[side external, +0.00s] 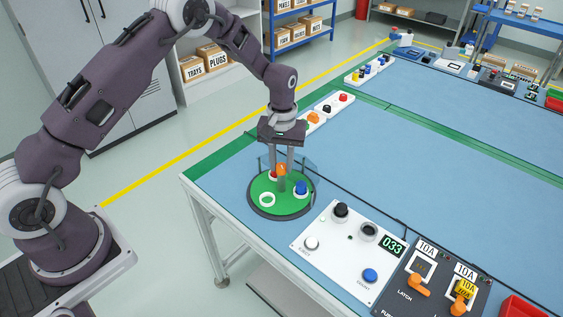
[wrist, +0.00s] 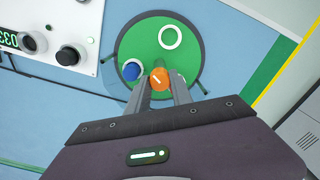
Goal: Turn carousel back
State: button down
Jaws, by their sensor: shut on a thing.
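The carousel (side external: 283,206) is a round green disc with a dark rim, lying on the blue bench top. It also shows in the wrist view (wrist: 146,40). An orange knob (wrist: 159,79) with a white mark stands on it. My gripper (wrist: 160,88) is shut on the orange knob, its fingers pointing down over the disc in the side view (side external: 282,181). On the disc are a white ring (side external: 267,199), a blue piece on a white base (side external: 301,188) and a red-topped piece (side external: 273,174) partly behind my fingers.
A white panel (side external: 318,259) with knobs, buttons and a display reading 033 lies right of the carousel. A dark panel (side external: 404,291) with orange levers is beyond it. A clear guard (side external: 266,162) stands behind the disc. White trays (side external: 329,109) line the far edge.

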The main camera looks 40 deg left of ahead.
jog(key=shift+a+m, duration=0.1)
jog(key=shift+m, duration=3)
jog(key=shift+r+m, duration=0.1)
jog(key=shift+m, duration=8.8)
jog(key=c, duration=1.1)
grip_release()
